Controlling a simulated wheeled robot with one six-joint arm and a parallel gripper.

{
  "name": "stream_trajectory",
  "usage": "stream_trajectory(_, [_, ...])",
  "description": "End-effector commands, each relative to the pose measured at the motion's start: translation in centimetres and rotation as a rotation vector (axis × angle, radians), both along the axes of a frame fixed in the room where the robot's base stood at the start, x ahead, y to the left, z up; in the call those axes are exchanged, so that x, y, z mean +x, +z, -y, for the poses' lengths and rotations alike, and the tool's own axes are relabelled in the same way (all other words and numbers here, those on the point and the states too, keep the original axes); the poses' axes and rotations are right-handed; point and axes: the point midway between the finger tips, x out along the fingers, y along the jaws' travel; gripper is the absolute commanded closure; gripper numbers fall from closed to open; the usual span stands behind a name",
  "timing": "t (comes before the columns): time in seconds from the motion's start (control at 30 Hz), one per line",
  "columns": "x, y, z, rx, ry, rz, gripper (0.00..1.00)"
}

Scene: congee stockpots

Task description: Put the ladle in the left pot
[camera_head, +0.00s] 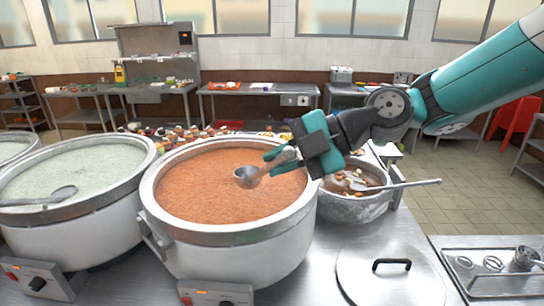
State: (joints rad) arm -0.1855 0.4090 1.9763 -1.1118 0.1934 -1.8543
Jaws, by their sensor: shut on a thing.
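My gripper (281,161) is shut on a metal ladle and hangs over the right side of the middle pot. The ladle (248,177) has its round bowl pointing left, above the orange-red soup. Its handle is mostly hidden by my gripper. The middle pot (235,264) is large and white with a wide metal rim. The left pot (92,238) is similar and holds pale green congee. A grey spoon or ladle (50,197) lies across the left pot's near-left side. Whether the held ladle touches the soup is hard to tell.
A smaller metal pot (350,208) with brown stew and a long-handled utensil (395,185) stands on the right. A lid (390,282) lies on the counter in front of it. A utensil tray (500,285) is at the lower right. Another pot (14,150) shows at the far left.

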Motion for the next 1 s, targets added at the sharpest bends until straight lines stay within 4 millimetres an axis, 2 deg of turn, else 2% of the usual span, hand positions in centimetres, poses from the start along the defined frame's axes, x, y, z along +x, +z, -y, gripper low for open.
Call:
stream_trajectory(0.4, [-0.1, -5.5, -0.2, 0.002, 0.003, 0.004, 1.0])
stream_trajectory(0.6, [-0.1, -7.4, -0.2, 0.001, 0.005, 0.002, 1.0])
stream_trajectory(0.8, [-0.1, -8.5, -0.2, 0.001, 0.004, 0.004, 1.0])
stream_trajectory(1.0, [-0.1, -8.5, -0.2, 0.002, 0.004, 0.002, 1.0])
